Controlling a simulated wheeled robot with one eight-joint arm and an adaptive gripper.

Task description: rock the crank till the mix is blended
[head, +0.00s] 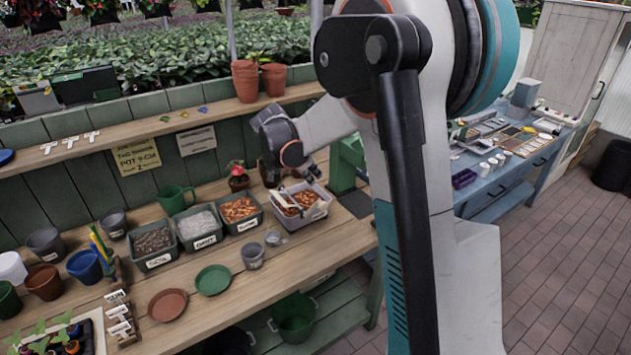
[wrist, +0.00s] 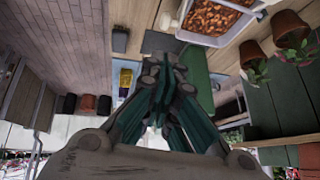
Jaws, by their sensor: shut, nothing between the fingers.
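A grey-white tub (head: 321,209) on the potting bench holds brown bark-like mix (head: 300,200), with a pale tool-like piece lying across it. The tub also shows at the top of the wrist view (wrist: 195,38). A green stand (head: 345,163) rises behind and right of the tub, partly behind my arm. I cannot make out the crank in either view. My gripper (head: 309,171) is near the tub and the green stand. In the wrist view its dark teal fingers (wrist: 168,75) are together and hold nothing.
Labelled bins (head: 152,241) of soil, grit and bark stand left of the tub. A small plant pot (head: 239,183), a grey cup (head: 252,256) and saucers (head: 213,279) are nearby. Terracotta pots (head: 245,82) stand on the shelf. My arm blocks much of the bench's right end.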

